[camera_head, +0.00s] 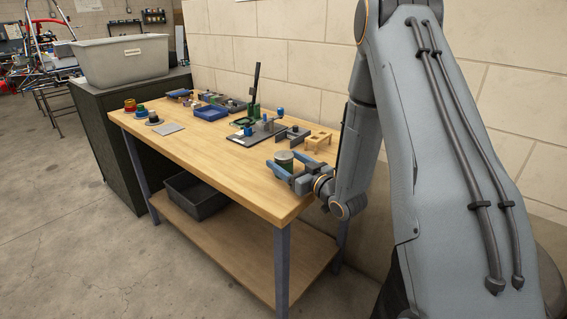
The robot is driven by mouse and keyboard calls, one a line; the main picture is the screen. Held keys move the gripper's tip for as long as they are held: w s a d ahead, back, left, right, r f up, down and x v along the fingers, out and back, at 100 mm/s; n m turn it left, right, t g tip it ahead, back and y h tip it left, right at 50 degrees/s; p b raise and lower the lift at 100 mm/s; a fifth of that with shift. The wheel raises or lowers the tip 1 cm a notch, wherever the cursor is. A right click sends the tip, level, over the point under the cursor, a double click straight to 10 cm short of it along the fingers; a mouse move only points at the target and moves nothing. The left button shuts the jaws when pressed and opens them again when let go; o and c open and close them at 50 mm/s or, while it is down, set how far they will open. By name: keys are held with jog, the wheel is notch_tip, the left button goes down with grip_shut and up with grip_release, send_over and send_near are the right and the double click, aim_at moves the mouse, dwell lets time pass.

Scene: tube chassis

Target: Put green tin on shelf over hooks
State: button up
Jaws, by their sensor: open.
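A small dark green tin with a grey lid (284,163) stands near the right front part of the wooden workbench top. My gripper (281,158) is low over the bench, with its blue fingers spread on either side of the tin. The jaws are open; I cannot tell whether either finger touches the tin. The near finger hides the tin's lower part.
The workbench (190,149) also holds a brown stand (318,140), a dark plate with fixtures (250,138), blue trays (211,112) and coloured tins at the left. A dark bin (196,195) sits on its lower shelf. A grey tub (122,62) stands on a cabinet. The bench's front middle is clear.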

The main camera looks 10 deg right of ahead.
jog(key=shift+x, duration=0.85)
jog(key=shift+c, duration=0.5)
jog(key=c, duration=1.1)
jog(key=shift+c, duration=1.1)
jog(key=shift+r, duration=0.1)
